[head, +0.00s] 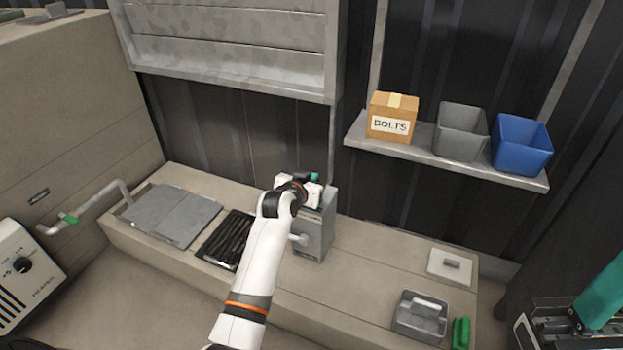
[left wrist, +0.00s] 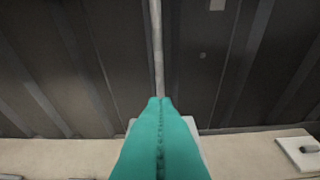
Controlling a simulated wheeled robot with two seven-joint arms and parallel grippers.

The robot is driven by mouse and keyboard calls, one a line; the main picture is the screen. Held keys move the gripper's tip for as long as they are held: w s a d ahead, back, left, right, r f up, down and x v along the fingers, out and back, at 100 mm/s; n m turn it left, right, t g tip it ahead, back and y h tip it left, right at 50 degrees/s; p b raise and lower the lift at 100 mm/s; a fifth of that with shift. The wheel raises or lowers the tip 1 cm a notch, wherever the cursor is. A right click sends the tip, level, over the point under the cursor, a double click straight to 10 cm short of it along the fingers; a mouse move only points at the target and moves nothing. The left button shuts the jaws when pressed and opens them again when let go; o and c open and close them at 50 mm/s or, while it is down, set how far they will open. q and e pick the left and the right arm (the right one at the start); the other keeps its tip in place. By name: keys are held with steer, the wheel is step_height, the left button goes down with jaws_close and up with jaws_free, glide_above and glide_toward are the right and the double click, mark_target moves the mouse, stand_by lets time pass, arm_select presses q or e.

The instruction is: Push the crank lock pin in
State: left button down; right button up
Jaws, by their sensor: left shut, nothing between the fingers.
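A grey metal box (head: 316,238), which looks like the pump housing, stands on the bench against the wall. A round light knob or stub sticks out of its front left side; I cannot tell whether this is the crank or its lock pin. No lock pin is clearly visible. My left gripper (head: 315,177) is at the top of the box, its arm crossing in front of the box's left side. Its teal fingers (left wrist: 160,138) are shut with nothing between them in the left wrist view. A teal finger of my right gripper (head: 603,300) seems to show at the right edge.
A dark grate (head: 228,240) and a grey lid (head: 172,215) lie left of the box. A grey caddy (head: 420,316) and a green block (head: 461,333) sit at right. A shelf (head: 447,152) holds a bolts carton and two bins.

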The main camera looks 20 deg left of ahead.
arm_select(q)
steer(key=shift+f, duration=0.1)
steer(key=shift+f, duration=1.65)
